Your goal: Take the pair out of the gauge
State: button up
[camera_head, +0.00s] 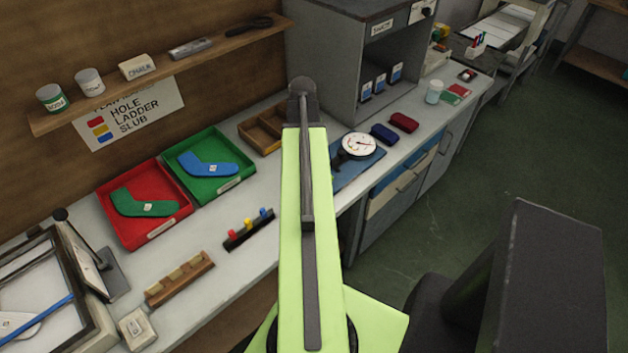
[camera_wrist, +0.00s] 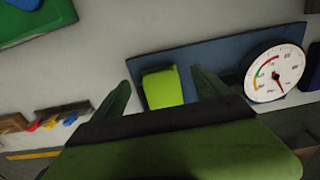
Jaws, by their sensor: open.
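The gauge has a white round dial (camera_head: 358,145) with a red pointer on a blue base (camera_head: 352,177). In the wrist view the dial (camera_wrist: 274,73) is at the right. A lime-green folded bundle, seemingly the pair (camera_wrist: 164,88), sits at the blue base (camera_wrist: 218,48), left of the dial. My gripper (camera_wrist: 160,77) is open, one finger on each side of the bundle with a gap beside each. Whether the fingers are level with it, I cannot tell. In the head view my arm hides the gripper and the bundle.
A red tray (camera_head: 160,222) holds a green sock and a green tray (camera_head: 222,185) a blue sock. A blue bundle (camera_head: 384,134) and a red bundle (camera_head: 404,122) lie beyond the gauge. A peg rack (camera_head: 248,236) stands left of my arm. A grey cabinet (camera_head: 325,60) rises behind.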

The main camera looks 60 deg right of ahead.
notch_tip(320, 180, down, 5)
jog(key=b, duration=0.4)
jog(key=shift+a, duration=0.15)
jog(key=shift+r, duration=0.25)
jog(key=c, duration=1.6)
jog(key=shift+r+p, duration=0.65)
jog(key=shift+p, duration=0.15)
notch_tip(320, 180, up, 4)
jog(key=p, duration=0.4)
jog(key=shift+s, duration=0.1)
jog(key=s+d+r+p, duration=0.1)
jog(key=s+r+p, duration=0.1)
jog(key=s, duration=0.1)
jog(key=s+d+r+p, duration=0.1)
jog(key=s, duration=0.3)
jog(key=s+d+r+p, duration=0.1)
jog(key=s+r+p, duration=0.1)
jog(key=s, duration=0.2)
jog(key=shift+r+p, duration=0.35)
